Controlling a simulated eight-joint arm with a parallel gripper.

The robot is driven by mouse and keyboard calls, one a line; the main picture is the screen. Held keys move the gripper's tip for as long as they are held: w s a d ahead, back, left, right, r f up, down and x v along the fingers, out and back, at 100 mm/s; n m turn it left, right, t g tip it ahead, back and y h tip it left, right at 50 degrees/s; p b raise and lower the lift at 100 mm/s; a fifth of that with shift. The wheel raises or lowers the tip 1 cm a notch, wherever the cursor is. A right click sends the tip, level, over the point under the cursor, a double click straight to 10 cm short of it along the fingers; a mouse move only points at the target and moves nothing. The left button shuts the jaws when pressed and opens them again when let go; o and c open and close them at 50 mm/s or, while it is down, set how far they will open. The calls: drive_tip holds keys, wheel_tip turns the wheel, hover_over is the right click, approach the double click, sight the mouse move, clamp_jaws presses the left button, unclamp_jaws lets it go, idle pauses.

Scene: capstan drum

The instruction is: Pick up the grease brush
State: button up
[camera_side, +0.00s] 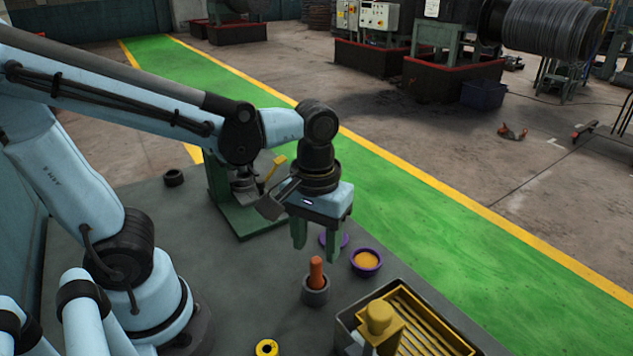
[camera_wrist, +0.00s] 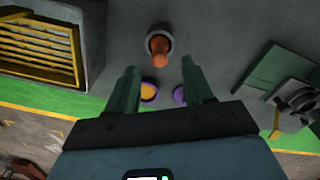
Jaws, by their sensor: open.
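What looks like the grease brush (camera_side: 317,270) shows as an orange-red handle standing upright in a small dark grey cup (camera_side: 315,293) on the grey table. Its bristle end is hidden inside the cup. In the wrist view the handle (camera_wrist: 159,48) rises from the cup (camera_wrist: 152,36), near the top middle. My gripper (camera_side: 318,248) is open and empty, pointing down. Its two green fingers sit above the handle in the side view. In the wrist view my gripper (camera_wrist: 160,68) has the handle between and just beyond its fingertips, with no contact visible.
A purple-rimmed tub of orange-yellow grease (camera_side: 366,260) stands right of the cup, with a purple lid (camera_side: 341,240) behind. A tray with a yellow grate (camera_side: 431,318) is at the front right. A green stand (camera_side: 226,202) is behind left. A yellow ring (camera_side: 266,348) lies in front.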

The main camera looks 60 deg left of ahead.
sight(316, 260)
drive_tip(key=shift+f, duration=2.6)
clamp_jaws()
